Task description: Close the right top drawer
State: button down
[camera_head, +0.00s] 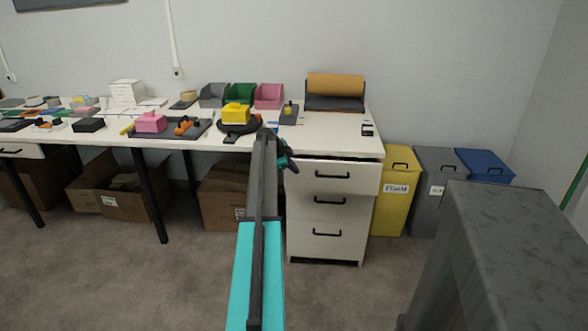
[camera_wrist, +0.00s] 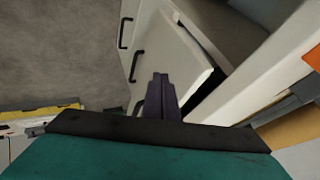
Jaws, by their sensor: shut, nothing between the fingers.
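The white drawer unit stands under the right end of the table, with three drawers and black handles. Its top drawer (camera_head: 333,178) is pulled out, its front standing forward of the lower drawers. In the wrist view the top drawer's front (camera_wrist: 187,50) shows with an open gap behind it, under the tabletop edge. My gripper (camera_head: 291,166) is at the left end of this drawer front. In the wrist view my gripper (camera_wrist: 160,77) is shut and empty, its fingertips overlapping the drawer front. I cannot tell whether they touch it.
The white table (camera_head: 343,145) carries bins, a brown roll (camera_head: 335,85) and several small items. A yellow bin (camera_head: 396,190), a grey bin (camera_head: 432,185) and a blue bin (camera_head: 484,165) stand right of the drawers. Cardboard boxes (camera_head: 222,195) lie under the table. The floor in front is clear.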

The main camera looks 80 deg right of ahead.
jog(key=a+f+v, duration=0.1)
jog(key=a+v, duration=0.1)
jog(key=v, duration=0.9)
jog(key=shift+s, duration=0.2)
jog(key=shift+a+r, duration=0.1)
jog(key=shift+a, duration=0.05)
